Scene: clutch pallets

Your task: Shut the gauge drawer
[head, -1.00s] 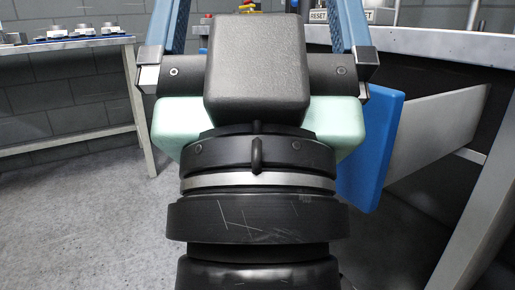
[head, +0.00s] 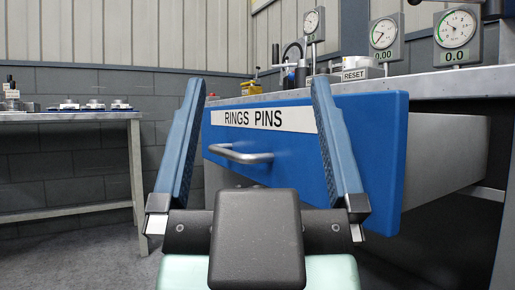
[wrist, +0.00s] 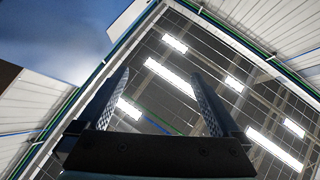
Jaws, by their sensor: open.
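A blue drawer front (head: 285,165) labelled "RINGS PINS" stands out from under the grey bench, with its grey side wall (head: 440,160) showing, so the drawer is open. It has a silver bar handle (head: 240,154) on the left part of its face. My gripper (head: 258,84) is open and empty, with its two blue-grey fingers pointing up in front of the drawer. The fingers hide parts of the drawer front; contact cannot be told.
The bench top (head: 430,84) above the drawer carries several dial gauges, one a gauge (head: 456,30) at the right, and a RESET box (head: 358,74). A second table (head: 65,116) with small parts stands at the left. The floor between them looks clear.

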